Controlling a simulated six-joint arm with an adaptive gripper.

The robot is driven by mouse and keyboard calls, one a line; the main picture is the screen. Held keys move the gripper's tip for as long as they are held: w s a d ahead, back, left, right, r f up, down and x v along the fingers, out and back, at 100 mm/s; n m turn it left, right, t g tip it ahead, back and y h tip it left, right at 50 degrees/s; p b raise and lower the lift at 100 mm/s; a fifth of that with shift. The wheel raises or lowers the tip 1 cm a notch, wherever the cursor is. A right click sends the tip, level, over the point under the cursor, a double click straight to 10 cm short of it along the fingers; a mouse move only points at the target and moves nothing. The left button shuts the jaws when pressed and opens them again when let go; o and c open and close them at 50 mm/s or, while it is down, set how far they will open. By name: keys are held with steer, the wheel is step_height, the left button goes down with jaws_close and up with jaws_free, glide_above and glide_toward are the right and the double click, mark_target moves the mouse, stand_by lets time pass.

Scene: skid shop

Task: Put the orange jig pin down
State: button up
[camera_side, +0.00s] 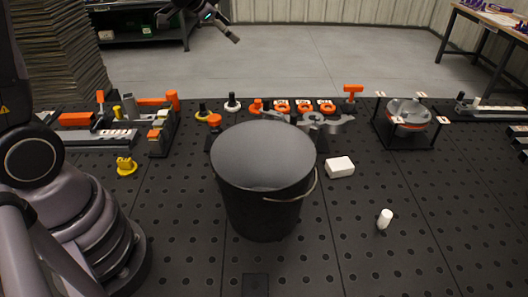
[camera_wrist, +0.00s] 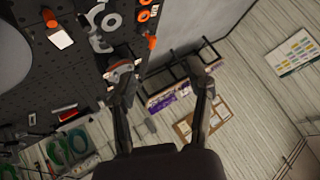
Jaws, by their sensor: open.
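My gripper (camera_side: 231,36) is high at the top of the side view, beyond and well above the bench. In the wrist view its two fingers (camera_wrist: 163,88) stand wide apart with nothing held between them. Several orange pieces stand on the black bench: an orange-topped piece (camera_side: 214,120) behind the bucket's left rim, an upright orange piece (camera_side: 256,106) behind the bucket, and an orange T-shaped piece (camera_side: 353,90) at the bench's back edge. I cannot tell which one is the jig pin. The bucket hides part of the bench behind it.
A large black bucket (camera_side: 262,205) with a grey top stands mid-bench. A yellow piece (camera_side: 126,166) stands left. A domed part sits in a black frame (camera_side: 406,139). The front right is mostly clear.

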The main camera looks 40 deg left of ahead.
steer(key=s+d+r+n+g, duration=0.2)
steer(key=s, duration=1.2)
steer(key=s+d+r+n+g, duration=0.2)
steer(key=s+d+r+n, duration=0.1)
steer(key=s, duration=1.2)
steer(key=shift+d+h, duration=0.15)
steer(key=shift+h, duration=0.25)
steer(key=shift+o, duration=0.3)
